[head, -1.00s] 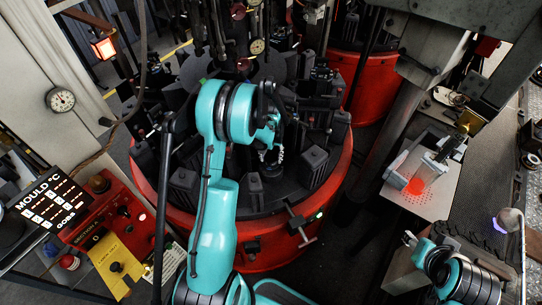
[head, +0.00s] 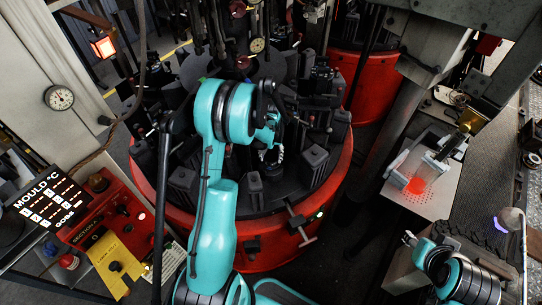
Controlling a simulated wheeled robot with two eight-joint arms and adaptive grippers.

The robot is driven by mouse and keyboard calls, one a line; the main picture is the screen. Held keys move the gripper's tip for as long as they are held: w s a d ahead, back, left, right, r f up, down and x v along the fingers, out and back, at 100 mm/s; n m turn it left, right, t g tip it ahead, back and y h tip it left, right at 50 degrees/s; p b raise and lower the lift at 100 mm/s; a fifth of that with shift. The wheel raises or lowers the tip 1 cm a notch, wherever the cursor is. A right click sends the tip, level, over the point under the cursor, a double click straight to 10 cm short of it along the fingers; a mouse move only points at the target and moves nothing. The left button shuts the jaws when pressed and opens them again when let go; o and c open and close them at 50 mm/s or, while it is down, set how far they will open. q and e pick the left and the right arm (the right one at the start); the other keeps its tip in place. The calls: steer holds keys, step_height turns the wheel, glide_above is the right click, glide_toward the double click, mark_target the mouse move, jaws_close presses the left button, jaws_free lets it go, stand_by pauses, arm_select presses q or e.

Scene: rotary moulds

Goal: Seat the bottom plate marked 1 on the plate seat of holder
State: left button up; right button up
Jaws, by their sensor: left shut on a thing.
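My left gripper (head: 271,153) is over the dark rotary mould table, at the end of the turquoise arm that rises through the middle of the head view. It is shut on a small dark piece (head: 270,169), which I take for the bottom plate; its number cannot be read. The piece is low among the black mould blocks, and I cannot tell whether it touches anything below. The holder and its plate seat cannot be told apart from the dark parts around the gripper. My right gripper (head: 409,239) is at the lower right, small and partly hidden, its opening unclear.
The red round base (head: 250,255) carries several upright black blocks (head: 316,160) close around the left gripper. A red control box (head: 100,215) stands at the left.

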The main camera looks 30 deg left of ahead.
mark_target(271, 157)
arm_select(q)
steer(key=shift+f+b, duration=0.2)
steer(key=shift+b, duration=0.5)
stand_by(0.8)
steer(key=shift+f+b, duration=0.75)
steer(key=shift+f, duration=0.05)
stand_by(0.4)
steer(key=o, duration=1.5)
step_height(271, 157, up, 12)
